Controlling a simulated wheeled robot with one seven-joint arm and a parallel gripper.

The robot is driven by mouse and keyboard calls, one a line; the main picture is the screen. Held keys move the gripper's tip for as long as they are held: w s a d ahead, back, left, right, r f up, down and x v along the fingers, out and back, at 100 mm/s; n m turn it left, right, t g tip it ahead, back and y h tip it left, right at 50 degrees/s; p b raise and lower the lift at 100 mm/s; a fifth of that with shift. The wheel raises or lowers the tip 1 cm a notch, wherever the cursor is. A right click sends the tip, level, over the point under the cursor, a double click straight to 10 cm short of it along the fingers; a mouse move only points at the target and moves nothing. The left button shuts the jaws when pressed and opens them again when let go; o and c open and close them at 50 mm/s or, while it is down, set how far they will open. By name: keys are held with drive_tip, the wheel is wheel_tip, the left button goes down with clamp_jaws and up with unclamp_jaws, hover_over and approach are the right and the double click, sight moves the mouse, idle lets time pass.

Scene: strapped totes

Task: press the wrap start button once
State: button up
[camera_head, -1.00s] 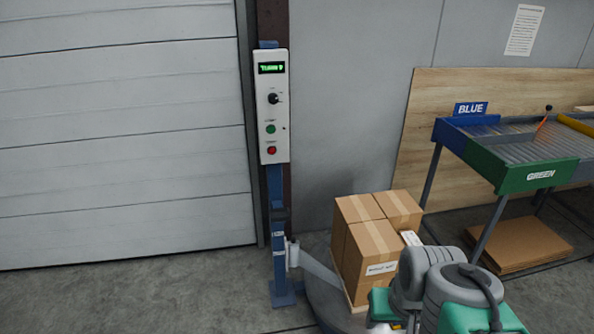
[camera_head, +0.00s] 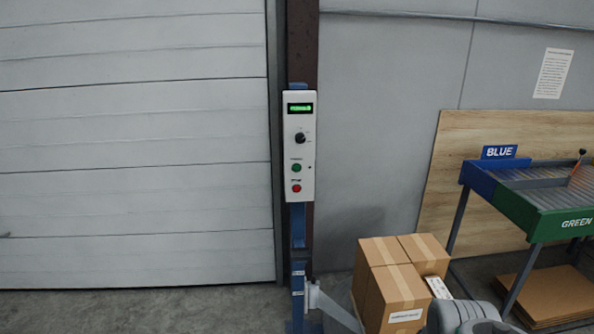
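A white control panel (camera_head: 299,186) is mounted on a blue post in front of a dark column. It has a lit green display (camera_head: 300,109) at the top, whose text is too blurred to read. Below the display are a black rotary knob (camera_head: 300,138), a green button (camera_head: 296,168) and a red button (camera_head: 296,188). The labels by the buttons are too small to read, so I cannot tell by text which one starts the wrap. My gripper is not in view; only part of my grey arm shows at the bottom right, well apart from the panel.
Stacked cardboard boxes (camera_head: 397,287) stand at lower centre, right of the post (camera_head: 298,233). A roller rack (camera_head: 545,195) with blue and green signs stands at right, flat cardboard (camera_head: 552,292) beneath it. A grey shutter door (camera_head: 130,150) fills the left. Floor at lower left is clear.

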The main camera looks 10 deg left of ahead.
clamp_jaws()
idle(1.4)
